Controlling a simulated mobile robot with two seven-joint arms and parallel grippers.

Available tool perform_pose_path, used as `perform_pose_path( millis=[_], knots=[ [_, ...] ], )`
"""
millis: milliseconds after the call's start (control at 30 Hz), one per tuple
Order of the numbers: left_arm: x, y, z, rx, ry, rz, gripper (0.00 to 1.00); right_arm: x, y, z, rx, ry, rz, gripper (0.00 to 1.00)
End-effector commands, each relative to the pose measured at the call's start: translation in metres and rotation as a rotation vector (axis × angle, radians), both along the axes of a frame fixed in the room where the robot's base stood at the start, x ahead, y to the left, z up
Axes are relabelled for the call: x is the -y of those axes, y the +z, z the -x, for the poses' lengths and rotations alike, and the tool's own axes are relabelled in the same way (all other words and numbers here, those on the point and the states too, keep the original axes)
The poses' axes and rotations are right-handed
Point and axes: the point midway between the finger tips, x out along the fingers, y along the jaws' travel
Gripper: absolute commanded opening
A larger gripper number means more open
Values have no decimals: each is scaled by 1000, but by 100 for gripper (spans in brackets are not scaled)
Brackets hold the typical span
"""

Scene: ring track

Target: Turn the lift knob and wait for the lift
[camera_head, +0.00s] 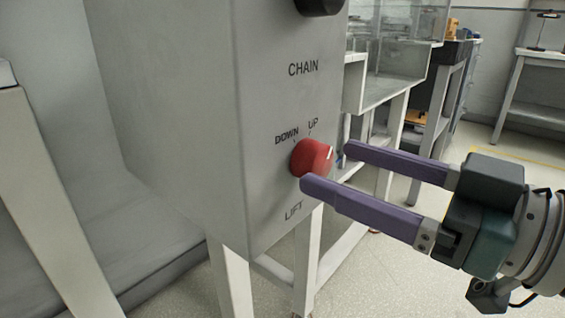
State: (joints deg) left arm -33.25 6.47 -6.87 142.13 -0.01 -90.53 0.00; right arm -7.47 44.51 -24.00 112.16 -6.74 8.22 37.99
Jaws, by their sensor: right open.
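The red lift knob (311,158) sits on the front face of a grey control box (190,100), between the words DOWN and UP above it and LIFT below it. A white mark shows on the knob's upper right part, on the side of UP. My right gripper (325,168) comes in from the right with its two purple fingers apart. The near fingertip is just below the knob's right part and the far one is to its right. I cannot tell whether either finger touches the knob. My left gripper is not in view. The lift itself cannot be made out.
A black knob (320,5) is partly visible at the top, above the word CHAIN. A white frame leg (40,200) stands at the left. Clear-sided equipment (395,65) stands behind the box. A bench (535,90) is at the far right. Open floor (400,275) lies below my right gripper.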

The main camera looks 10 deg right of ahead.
Motion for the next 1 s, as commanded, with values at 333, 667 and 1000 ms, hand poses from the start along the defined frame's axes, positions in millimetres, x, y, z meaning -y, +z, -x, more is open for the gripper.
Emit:
perform_pose_path(
  millis=[333,667,1000],
  knots=[
    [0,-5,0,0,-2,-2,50,-12,0,-15,0,0,1,81],
    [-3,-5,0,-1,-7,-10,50,-11,0,-14,-1,0,1,67],
    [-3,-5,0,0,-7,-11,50,-11,0,-14,-1,0,1,28]
  ],
)
